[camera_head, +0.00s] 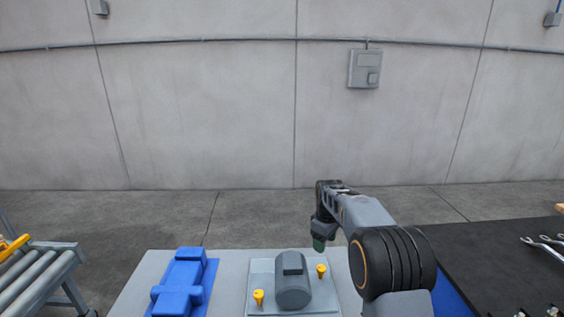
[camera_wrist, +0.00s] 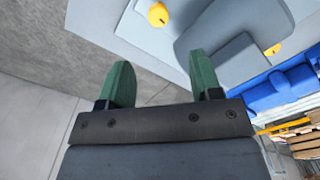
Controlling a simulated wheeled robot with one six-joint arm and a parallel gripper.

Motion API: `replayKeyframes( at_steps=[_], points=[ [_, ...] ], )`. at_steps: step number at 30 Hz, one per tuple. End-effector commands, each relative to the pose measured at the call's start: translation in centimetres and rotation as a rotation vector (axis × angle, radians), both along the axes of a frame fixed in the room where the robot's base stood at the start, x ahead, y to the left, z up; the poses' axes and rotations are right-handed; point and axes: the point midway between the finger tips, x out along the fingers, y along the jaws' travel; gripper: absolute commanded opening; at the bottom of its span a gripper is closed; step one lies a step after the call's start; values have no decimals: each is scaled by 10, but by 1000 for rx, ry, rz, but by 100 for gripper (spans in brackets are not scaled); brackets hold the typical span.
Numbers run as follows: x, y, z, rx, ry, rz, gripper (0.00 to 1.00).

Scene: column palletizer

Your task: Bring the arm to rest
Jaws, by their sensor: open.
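My gripper (camera_wrist: 164,85) shows in the wrist view with its two green fingers apart and nothing between them. In the head view my gripper (camera_head: 319,243) hangs from the end of my arm, fingers pointing down, near the far right part of the grey table. A grey motor-like block (camera_head: 292,285) stands on a light plate (camera_head: 262,281) to the left of my gripper and nearer to me. The block also shows in the wrist view (camera_wrist: 235,65), beyond the fingertips and apart from them. Two yellow knobs (camera_head: 258,297) (camera_head: 321,270) stand on the plate beside the block.
A blue fixture (camera_head: 181,284) lies on the grey table (camera_head: 131,290) at left. A roller conveyor (camera_head: 38,275) is at far left. A dark bench (camera_head: 479,261) with wrenches (camera_head: 545,243) is at right. Open floor (camera_head: 150,218) lies behind, before a concrete wall.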

Motion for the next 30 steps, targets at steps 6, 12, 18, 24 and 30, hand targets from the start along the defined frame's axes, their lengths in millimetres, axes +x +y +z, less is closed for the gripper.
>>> replayKeyframes(
  at_steps=[6,12,18,24,30],
  points=[
    [-78,-1,2,2,9,-388,59],
    [-155,-2,27,22,-46,-637,59],
    [-225,-3,44,57,-112,-784,59],
    [-273,-4,55,88,-180,-815,59],
    [-291,-4,72,118,-247,-810,59]
  ],
)
